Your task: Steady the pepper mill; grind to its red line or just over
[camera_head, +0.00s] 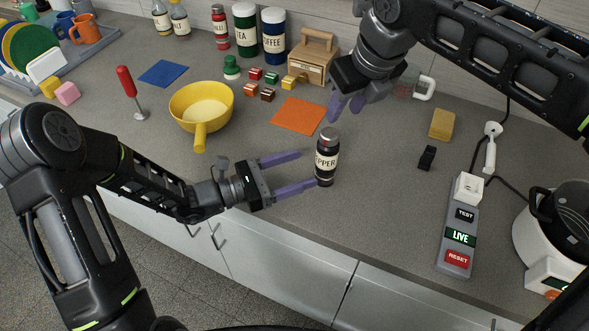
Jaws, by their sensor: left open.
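The pepper mill (327,160) stands upright on the grey counter near its front edge. It is dark with a pale label reading "PEPPER" and a metallic cap. No red line can be made out on it at this size. My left gripper (308,170) is open and comes from the left. Its fingertips reach close to the mill's left side; I cannot tell whether the lower one touches. My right gripper (346,108) hangs above and slightly right of the mill, fingers pointing down, apart from it. Its fingers look spread, with nothing seen between them.
A yellow pan (202,105) and an orange mat (298,115) lie behind my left gripper. A wooden box (313,62) stands at the back. A power strip (459,235), a small black object (427,158) and a white cooker (545,240) are at right.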

